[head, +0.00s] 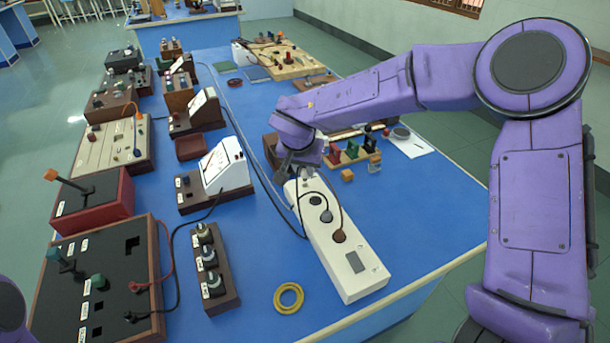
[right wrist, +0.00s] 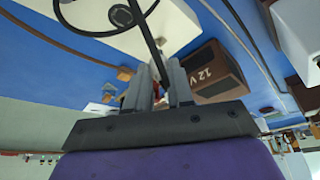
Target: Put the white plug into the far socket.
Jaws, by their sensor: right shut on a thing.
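The long white socket strip (head: 345,262) lies on the blue bench. A brown round plug (head: 339,236) sits in its near part with a dark cord. A dark round socket (head: 315,201) shows farther up the strip, with a grey round piece (head: 327,216) beside it. My right gripper (head: 297,172) is at the strip's far end, and its arm hides what lies there. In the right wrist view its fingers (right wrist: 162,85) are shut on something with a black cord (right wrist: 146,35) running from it. I cannot make out the white plug itself. My left gripper is out of view.
A white meter (head: 225,165) on a wooden base stands left of the strip. A knob block (head: 213,270) and a yellow ring (head: 288,298) lie nearer. A brown 12 V box (right wrist: 212,72) is close to the fingers.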

